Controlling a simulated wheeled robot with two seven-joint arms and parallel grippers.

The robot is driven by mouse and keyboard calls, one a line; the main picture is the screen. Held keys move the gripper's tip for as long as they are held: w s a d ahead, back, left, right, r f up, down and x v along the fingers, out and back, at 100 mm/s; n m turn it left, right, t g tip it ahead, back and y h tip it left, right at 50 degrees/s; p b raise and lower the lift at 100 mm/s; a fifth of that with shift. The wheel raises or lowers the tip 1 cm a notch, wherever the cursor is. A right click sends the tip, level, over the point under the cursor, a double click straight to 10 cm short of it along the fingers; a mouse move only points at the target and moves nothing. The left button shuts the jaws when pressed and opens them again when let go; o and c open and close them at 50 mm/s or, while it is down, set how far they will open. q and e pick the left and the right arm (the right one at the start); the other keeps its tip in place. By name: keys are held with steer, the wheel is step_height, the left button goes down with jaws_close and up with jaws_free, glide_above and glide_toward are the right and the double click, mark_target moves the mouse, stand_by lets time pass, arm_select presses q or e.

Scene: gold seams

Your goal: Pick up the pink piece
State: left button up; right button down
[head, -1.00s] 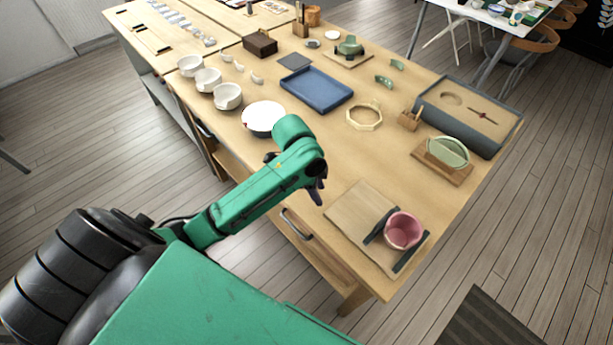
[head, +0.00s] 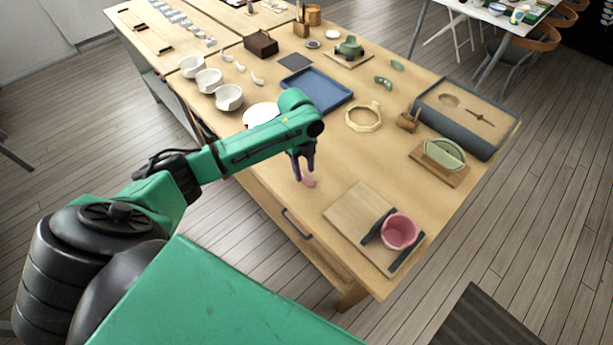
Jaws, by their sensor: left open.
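A small pink piece (head: 309,182) lies on the table near its front edge. My left gripper (head: 304,176) points down over it with its dark fingers apart. One fingertip overlaps the piece in the picture, and I cannot tell whether they touch. A pink cup (head: 399,231) stands to the right on a wooden board (head: 345,210), between two dark bars. My right gripper is not in view.
A white plate (head: 260,115) is partly hidden behind my left arm. A blue tray (head: 335,91), a wooden ring (head: 363,118) and a green bowl on a stand (head: 443,155) sit farther back. The table around the piece is mostly clear.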

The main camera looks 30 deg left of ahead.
mark_target(305, 177)
arm_select(q)
steer(key=f, duration=0.3)
steer(key=shift+s+d+f, duration=0.1)
steer(key=shift+d, duration=0.15)
steer(key=c, duration=0.7)
jaws_close()
steer(key=shift+r, duration=0.2)
